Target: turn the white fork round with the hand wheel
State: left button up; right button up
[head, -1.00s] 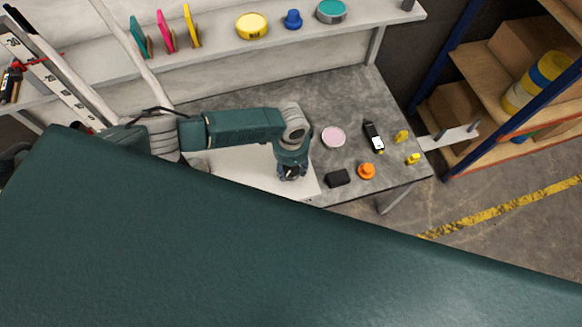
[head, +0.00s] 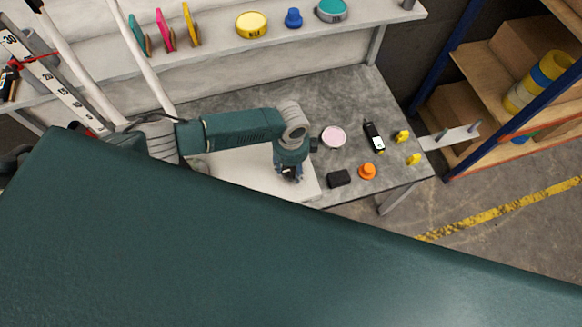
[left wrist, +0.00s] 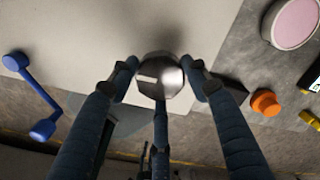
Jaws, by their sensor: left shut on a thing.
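Two white tubes (head: 145,62), which look like the legs of the white fork, slant down at the left of the head view. Their lower ends pass behind my left arm. My left gripper (head: 291,174) points down over a pale board on the bench. The knob is hidden by the gripper in the head view. My right gripper is not in view.
A pink-topped tin (head: 333,137), a black handheld device (head: 374,136), a black block (head: 339,178) and an orange knob (head: 367,172) stand right of the gripper. A blue double-ended piece (left wrist: 36,96) lies to its left. My dark green body covers the foreground.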

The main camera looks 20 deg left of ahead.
aim_at(291, 170)
pick_arm(q)
jog(key=shift+f, duration=0.1)
dwell(0.4)
jog(key=o, duration=1.1)
jog(key=shift+o, duration=0.2)
notch_tip(291, 170, up, 12)
